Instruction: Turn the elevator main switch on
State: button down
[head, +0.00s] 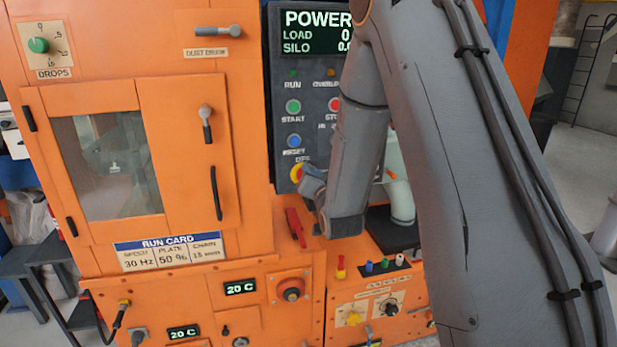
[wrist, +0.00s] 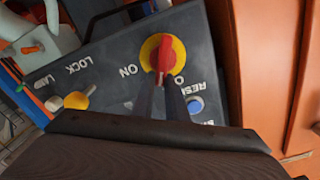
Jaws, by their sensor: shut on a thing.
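The main switch is a red knob on a yellow round plate on the dark control panel. It shows in the wrist view (wrist: 166,50) and partly in the head view (head: 296,172), where my gripper and arm cover some of it. In the wrist view the labels ON and O sit beside the plate, seen upside down. The red handle stands nearly upright in that view; which label it marks is unclear. My gripper (wrist: 166,82) is shut on the knob, one finger on each side. In the head view my gripper (head: 307,181) is at the panel's lower edge.
A blue reset button (wrist: 195,105) is close to the fingers, and a yellow selector (wrist: 77,100) is to the left. A red lever (head: 295,228) stands just below my gripper. The display (head: 315,31) above is lit. An orange cabinet (head: 240,120) is left of the panel.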

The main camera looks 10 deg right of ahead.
jog(key=shift+s+d+f+m+b, duration=0.15)
jog(key=shift+f+m+b, duration=0.4)
jog(key=shift+m+b, duration=1)
jog(key=shift+w+d+f+m+b, duration=0.15)
jog(key=shift+f+m+b, duration=0.4)
jog(key=shift+m, duration=1.9)
jog(key=shift+s+d+f+m+b, duration=0.15)
jog(key=shift+f+m+b, duration=0.65)
jog(key=shift+m, duration=1.2)
jog(key=shift+r, duration=0.2)
jog(key=c, duration=1.9)
grip_release()
jog(key=shift+o, duration=0.7)
jog(key=shift+a+r, duration=0.1)
jog(key=shift+a, duration=0.05)
jog(key=s+b, duration=0.2)
jog(key=s, duration=0.5)
jog(key=shift+s+d, duration=0.25)
jog(key=shift+s, duration=0.1)
